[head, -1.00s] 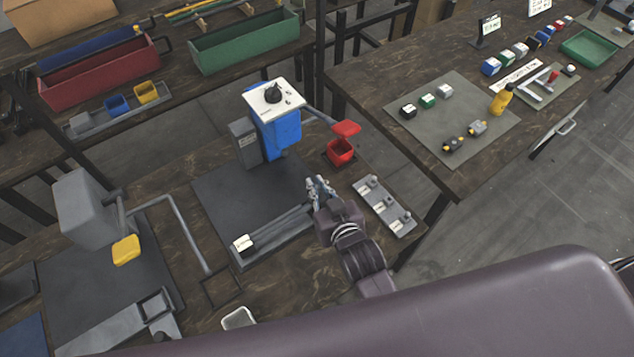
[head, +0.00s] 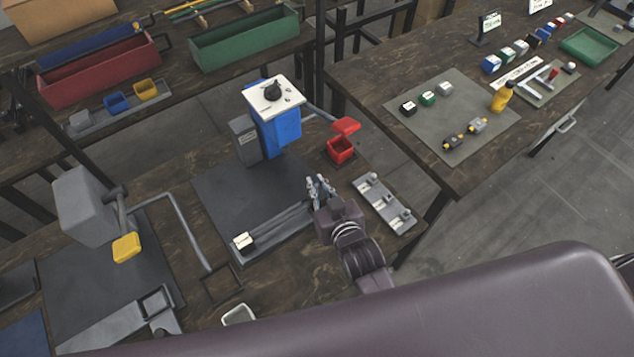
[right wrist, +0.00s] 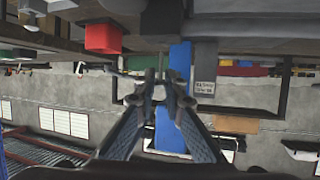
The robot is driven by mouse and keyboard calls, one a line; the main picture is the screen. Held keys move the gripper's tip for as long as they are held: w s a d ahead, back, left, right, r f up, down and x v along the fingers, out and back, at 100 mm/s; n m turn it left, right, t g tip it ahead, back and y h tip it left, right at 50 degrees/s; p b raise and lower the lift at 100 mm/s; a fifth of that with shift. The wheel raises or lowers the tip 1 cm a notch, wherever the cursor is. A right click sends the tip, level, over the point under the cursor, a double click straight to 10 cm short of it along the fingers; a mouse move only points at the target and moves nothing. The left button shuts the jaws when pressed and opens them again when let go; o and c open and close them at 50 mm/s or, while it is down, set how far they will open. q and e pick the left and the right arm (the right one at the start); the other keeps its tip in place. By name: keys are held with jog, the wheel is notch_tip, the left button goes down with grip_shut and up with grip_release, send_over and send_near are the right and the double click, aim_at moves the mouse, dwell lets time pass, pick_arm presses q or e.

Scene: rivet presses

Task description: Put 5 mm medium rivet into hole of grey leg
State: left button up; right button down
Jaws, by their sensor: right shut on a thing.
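My right gripper (head: 318,188) is over the right end of a long grey bar, which looks like the grey leg (head: 278,228), at the front edge of the dark press plate. In the right wrist view its fingertips (right wrist: 160,84) are close together. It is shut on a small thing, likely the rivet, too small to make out. The hole of the leg cannot be seen. A grey holder (head: 367,191) with several small posts lies just right of the gripper. My left gripper is not in view.
The blue press (head: 281,134) with a white top stands behind the gripper. A grey press (head: 83,207) with a bent rod is at left.

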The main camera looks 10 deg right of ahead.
jog(key=shift+p, duration=0.5)
dwell(1.0)
jog(key=shift+f+b, duration=1.05)
jog(key=shift+f, duration=0.6)
jog(key=shift+f, duration=0.1)
jog(key=c, duration=2)
grip_release()
jog(key=shift+s, duration=0.1)
jog(key=shift+o, duration=0.3)
jog(key=shift+f, duration=0.1)
jog(key=shift+s+f, duration=0.1)
jog(key=v, duration=1.2)
jog(key=shift+w+r, duration=0.2)
jog(key=shift+r, duration=0.2)
